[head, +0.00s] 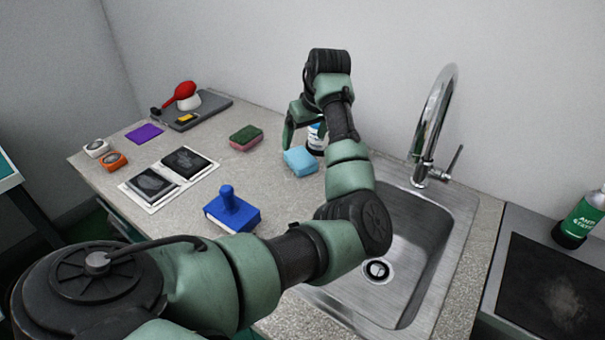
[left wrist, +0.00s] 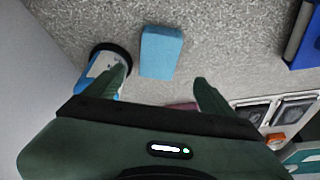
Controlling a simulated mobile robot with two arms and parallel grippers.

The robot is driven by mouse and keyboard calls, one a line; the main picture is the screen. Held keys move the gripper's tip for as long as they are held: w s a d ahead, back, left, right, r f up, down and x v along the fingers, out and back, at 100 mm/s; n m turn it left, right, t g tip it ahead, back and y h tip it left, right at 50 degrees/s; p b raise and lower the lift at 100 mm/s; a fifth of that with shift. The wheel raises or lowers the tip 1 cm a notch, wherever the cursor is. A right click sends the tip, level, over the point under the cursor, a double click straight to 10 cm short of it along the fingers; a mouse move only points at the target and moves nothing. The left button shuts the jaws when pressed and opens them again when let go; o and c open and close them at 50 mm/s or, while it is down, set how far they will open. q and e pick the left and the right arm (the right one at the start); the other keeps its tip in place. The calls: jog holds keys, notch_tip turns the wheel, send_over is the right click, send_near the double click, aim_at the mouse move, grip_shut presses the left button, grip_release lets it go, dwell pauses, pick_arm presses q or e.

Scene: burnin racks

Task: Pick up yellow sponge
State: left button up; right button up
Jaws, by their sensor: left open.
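No plainly yellow sponge shows. A small yellow item (head: 187,118) lies on the dark board at the back left; it is too small to tell what it is. A light blue sponge-like block (head: 300,161) lies on the counter left of the sink; it also shows in the left wrist view (left wrist: 161,52). A green-and-pink sponge (head: 246,138) lies left of it. My left gripper (head: 304,136) is open and empty above the counter behind the light blue block. In the left wrist view its fingers (left wrist: 161,80) are spread, with the block beyond the gap.
A blue-and-white bottle (left wrist: 102,68) stands beside one left finger. A blue handled block (head: 231,209) sits on the front counter. A metal sink (head: 410,260) with a tall tap (head: 431,125) lies to the right. A purple cloth (head: 144,133) and white-and-dark panels (head: 168,178) lie left.

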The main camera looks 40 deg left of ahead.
aim_at(301, 157)
pick_arm(q)
jog(key=shift+f, duration=1)
jog(key=x, duration=0.7)
jog(key=shift+w+a+f+p, duration=0.15)
jog(key=shift+w+p, duration=0.1)
jog(key=shift+p, duration=0.15)
pick_arm(e)
jog(key=shift+s+a+f, duration=0.2)
jog(key=shift+s+f, duration=0.05)
jog(key=shift+s, duration=0.1)
jog(key=shift+d, duration=0.15)
jog(key=shift+w+r, duration=0.1)
jog(key=shift+r, duration=0.1)
pick_arm(q)
jog(key=shift+f, duration=0.1)
jog(key=c, duration=1.6)
jog(key=shift+o, duration=0.2)
pick_arm(e)
jog(key=shift+f, duration=0.15)
